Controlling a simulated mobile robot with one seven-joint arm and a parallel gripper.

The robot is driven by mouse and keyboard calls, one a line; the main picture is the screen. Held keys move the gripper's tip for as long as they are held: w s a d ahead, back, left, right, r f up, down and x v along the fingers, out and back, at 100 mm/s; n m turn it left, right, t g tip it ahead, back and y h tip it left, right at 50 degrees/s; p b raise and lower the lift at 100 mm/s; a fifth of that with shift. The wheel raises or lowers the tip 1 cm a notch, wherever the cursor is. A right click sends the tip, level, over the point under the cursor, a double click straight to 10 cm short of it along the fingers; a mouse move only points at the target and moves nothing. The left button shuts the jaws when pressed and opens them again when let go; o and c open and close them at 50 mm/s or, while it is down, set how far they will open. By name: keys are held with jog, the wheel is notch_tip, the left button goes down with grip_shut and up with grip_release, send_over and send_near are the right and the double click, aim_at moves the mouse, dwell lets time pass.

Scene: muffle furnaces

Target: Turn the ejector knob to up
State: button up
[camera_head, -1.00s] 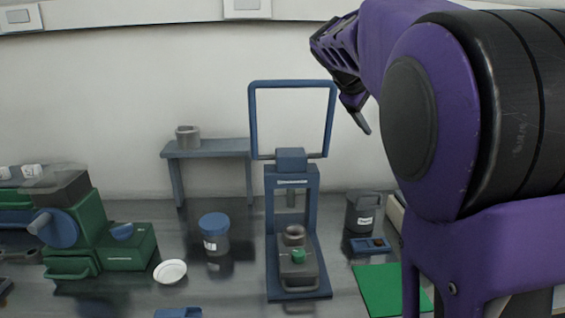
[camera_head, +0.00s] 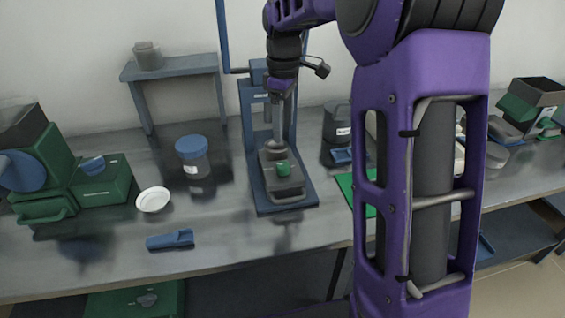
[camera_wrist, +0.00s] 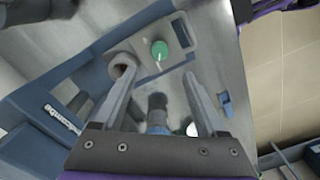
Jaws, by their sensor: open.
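The ejector knob appears to be the small green round knob (camera_head: 282,168) on the front of the grey die base (camera_head: 290,188) of the blue press (camera_head: 260,192). In the wrist view the knob (camera_wrist: 159,50) shows a thin pale pointer line; its set position is hard to tell. My gripper (camera_head: 277,138) hangs over the press base, pointing down, just above and behind the knob. In the wrist view its fingers (camera_wrist: 160,76) are spread and empty, with the knob beyond their tips, apart from them. A grey ring-shaped part (camera_wrist: 123,66) lies beside the left finger.
A blue-lidded jar (camera_head: 194,160), a white dish (camera_head: 153,200) and a blue tool (camera_head: 170,240) stand left of the press. A dark canister (camera_head: 337,125) stands to its right. The press's upright frame (camera_head: 248,110) is close around my gripper. The bench front is mostly clear.

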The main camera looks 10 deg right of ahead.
aim_at(283, 165)
notch_tip(283, 165, down, 11)
jog(key=shift+f+b, duration=0.1)
jog(key=shift+b, duration=0.85)
grip_shut()
